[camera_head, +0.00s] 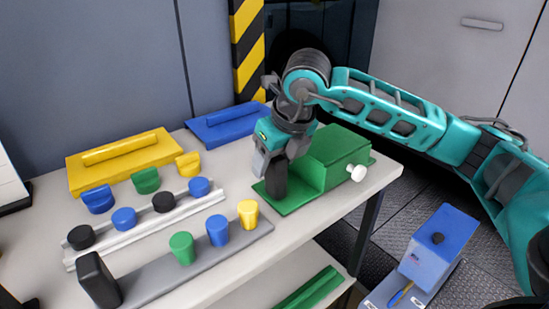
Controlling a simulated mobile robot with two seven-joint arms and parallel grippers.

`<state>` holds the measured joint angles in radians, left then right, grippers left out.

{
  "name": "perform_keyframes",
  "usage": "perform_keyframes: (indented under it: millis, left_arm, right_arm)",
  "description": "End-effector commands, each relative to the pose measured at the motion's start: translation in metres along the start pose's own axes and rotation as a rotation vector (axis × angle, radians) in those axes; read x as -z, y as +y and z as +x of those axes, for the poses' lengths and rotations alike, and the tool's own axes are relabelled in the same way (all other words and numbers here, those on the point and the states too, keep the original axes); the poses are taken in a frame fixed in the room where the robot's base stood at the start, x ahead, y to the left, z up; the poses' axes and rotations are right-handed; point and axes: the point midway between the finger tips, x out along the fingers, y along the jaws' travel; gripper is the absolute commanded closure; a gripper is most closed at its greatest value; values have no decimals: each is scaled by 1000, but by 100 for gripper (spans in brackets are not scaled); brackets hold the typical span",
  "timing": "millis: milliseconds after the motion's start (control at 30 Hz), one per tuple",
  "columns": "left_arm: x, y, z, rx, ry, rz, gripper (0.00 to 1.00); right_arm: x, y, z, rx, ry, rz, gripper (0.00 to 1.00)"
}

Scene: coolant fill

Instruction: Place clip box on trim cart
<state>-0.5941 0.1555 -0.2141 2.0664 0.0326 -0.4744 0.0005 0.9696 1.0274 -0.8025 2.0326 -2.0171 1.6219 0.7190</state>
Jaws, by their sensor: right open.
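My right gripper (270,180) points down over the table, at the left part of a green stepped block (335,150) with a white knob. Its jaws are open; whether its dark fingers touch the green base is hard to tell. No label shows which thing is the clip box. I cannot tell whether this base is part of the trim cart. My left gripper is not clearly seen.
The light table (240,170) holds a yellow plate (120,160), a blue plate (225,125), several coloured caps on a white rail (145,230), cups on a grey strip (200,265) and a black block (98,280). A striped post (247,45) stands behind. A green piece (310,290) lies below.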

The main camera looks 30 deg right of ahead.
Motion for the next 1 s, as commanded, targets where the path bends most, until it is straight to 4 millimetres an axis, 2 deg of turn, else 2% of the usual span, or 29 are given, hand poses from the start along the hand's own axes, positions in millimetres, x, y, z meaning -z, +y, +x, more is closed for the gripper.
perform_keyframes:
  millis: [167,400,600,800,1000]
  left_arm:
    - [1,0,-2,0,-2,-1,19]
    - [4,0,-4,6,1,-6,19]
    - [3,-2,-7,12,-5,-9,19]
    - [2,-4,-8,18,-7,-8,19]
    - [1,-6,-8,21,-6,-7,19]
  right_arm:
    - [-2,0,-18,0,-4,1,38]
    - [-2,0,-69,0,-6,-1,38]
    - [-2,0,-104,-1,-4,-1,38]
    - [-1,0,-119,-1,-1,0,38]
    - [0,0,-120,-1,0,0,38]
